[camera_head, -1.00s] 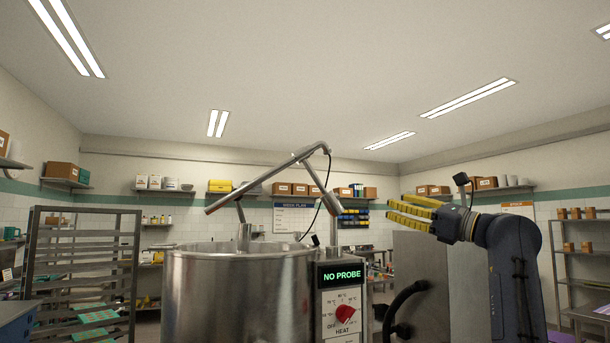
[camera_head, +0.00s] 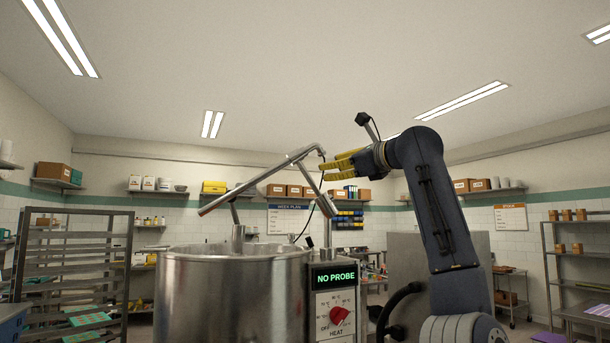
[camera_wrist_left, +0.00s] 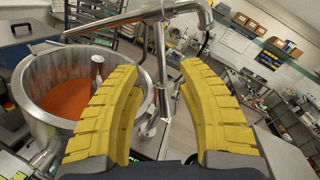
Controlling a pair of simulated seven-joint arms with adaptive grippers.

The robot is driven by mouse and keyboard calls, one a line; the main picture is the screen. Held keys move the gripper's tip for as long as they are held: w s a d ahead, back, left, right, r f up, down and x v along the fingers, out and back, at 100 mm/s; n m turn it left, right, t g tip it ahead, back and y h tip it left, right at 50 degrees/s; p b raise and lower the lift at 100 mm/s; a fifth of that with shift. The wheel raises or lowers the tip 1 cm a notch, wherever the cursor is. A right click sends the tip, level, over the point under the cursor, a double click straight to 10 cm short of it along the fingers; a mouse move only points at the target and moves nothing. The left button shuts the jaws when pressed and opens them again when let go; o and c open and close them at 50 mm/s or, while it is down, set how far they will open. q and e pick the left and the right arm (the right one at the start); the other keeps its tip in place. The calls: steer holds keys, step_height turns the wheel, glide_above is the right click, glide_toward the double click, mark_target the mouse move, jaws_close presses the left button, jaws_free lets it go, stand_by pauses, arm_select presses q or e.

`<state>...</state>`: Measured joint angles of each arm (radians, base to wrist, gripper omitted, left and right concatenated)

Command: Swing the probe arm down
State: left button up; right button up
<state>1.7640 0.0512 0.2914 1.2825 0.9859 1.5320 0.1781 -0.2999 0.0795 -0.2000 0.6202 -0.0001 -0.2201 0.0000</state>
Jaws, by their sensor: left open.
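The probe arm (camera_head: 250,186) is a grey metal tube slanting from its raised right end down to a free lower-left end above the steel kettle (camera_head: 230,300). A slanted strut (camera_head: 312,183) runs down from its raised end. My left gripper (camera_head: 326,163) is open beside the raised end, its yellow fingers pointing left. In the left wrist view, the probe arm (camera_wrist_left: 110,21) crosses ahead of the fingertips (camera_wrist_left: 158,66) and a metal post shows between them. Contact cannot be told. The kettle (camera_wrist_left: 35,115) holds orange liquid. My right gripper is not in view.
A heat control box (camera_head: 336,300) with a red knob and a "NO PROBE" display stands right of the kettle. A black cable hangs near the probe arm's raised end. A tray rack (camera_head: 75,265) stands at left. Shelves line the back wall.

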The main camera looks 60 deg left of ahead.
mark_target(308, 173)
arm_select(q)
steer(key=a, duration=0.8)
steer(key=s+a, duration=0.1)
steer(key=a, duration=0.3)
steer(key=shift+s+a, duration=0.1)
steer(key=shift+a, duration=0.05)
steer(key=shift+c, duration=0.5)
jaws_close()
